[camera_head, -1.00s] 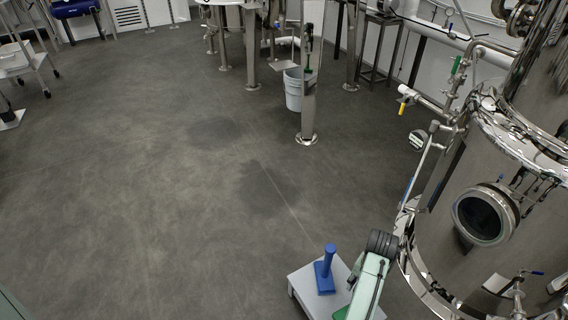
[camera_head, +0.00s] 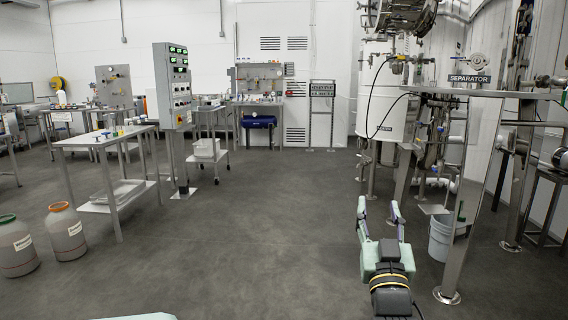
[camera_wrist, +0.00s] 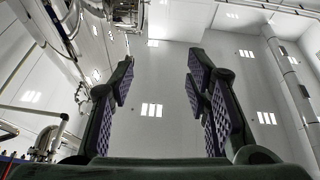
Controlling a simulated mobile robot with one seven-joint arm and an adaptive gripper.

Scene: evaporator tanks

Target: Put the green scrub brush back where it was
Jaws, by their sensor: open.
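My gripper (camera_head: 378,206) is open in the head view, its two fingers apart and pointing away from me over the floor. I cannot make out the brush for certain elsewhere in these views.
A steel table (camera_head: 100,140) and two lidded drums (camera_head: 66,232) stand at left. A control cabinet (camera_head: 172,85) stands behind. The middle floor (camera_head: 255,225) is clear.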

